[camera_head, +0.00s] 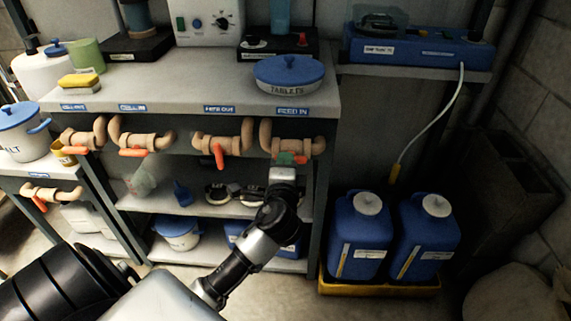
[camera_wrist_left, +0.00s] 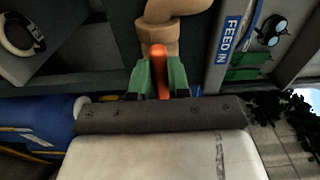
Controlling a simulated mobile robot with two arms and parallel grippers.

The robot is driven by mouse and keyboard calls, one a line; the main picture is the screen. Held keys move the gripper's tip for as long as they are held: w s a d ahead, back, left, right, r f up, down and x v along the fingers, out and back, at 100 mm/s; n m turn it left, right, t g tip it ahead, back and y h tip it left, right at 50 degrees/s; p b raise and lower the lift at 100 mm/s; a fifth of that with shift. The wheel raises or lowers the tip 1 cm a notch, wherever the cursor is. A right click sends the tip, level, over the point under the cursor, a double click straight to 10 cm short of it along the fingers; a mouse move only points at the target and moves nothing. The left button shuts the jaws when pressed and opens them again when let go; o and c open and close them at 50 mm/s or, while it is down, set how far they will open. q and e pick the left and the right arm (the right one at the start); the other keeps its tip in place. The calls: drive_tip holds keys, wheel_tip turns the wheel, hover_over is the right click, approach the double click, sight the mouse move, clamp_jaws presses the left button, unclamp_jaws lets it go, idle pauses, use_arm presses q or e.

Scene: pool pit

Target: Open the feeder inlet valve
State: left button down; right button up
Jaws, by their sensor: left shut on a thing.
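The feeder inlet valve (camera_head: 306,146) is a tan pipe fitting on the shelf's front edge, under the blue FEED IN label (camera_head: 293,111). Its orange handle (camera_head: 301,160) is mostly hidden by my gripper in the head view. My left gripper (camera_head: 287,159) reaches up to the valve from below. In the left wrist view, its green fingers (camera_wrist_left: 161,80) are shut on the orange handle (camera_wrist_left: 158,55), one on each side. The tan pipe (camera_wrist_left: 158,29) is just beyond, and the FEED IN label (camera_wrist_left: 231,37) is to the right. My right gripper is not in view.
The FEED OUT valve (camera_head: 222,144) is just left, its orange handle hanging down. More valves (camera_head: 138,143) line the shelf edge further left. A blue-lidded TABLETS tub (camera_head: 288,76) stands above. Blue jugs (camera_head: 357,235) in a yellow tray (camera_head: 381,287) stand on the floor at right.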

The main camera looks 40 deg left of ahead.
use_arm(q)
drive_tip(key=shift+f, duration=0.1)
drive_tip(key=c, duration=1.1)
unclamp_jaws()
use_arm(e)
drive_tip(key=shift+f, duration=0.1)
use_arm(q)
drive_tip(key=v, duration=1)
drive_tip(key=shift+s+d, duration=0.2)
drive_tip(key=shift+s, duration=0.15)
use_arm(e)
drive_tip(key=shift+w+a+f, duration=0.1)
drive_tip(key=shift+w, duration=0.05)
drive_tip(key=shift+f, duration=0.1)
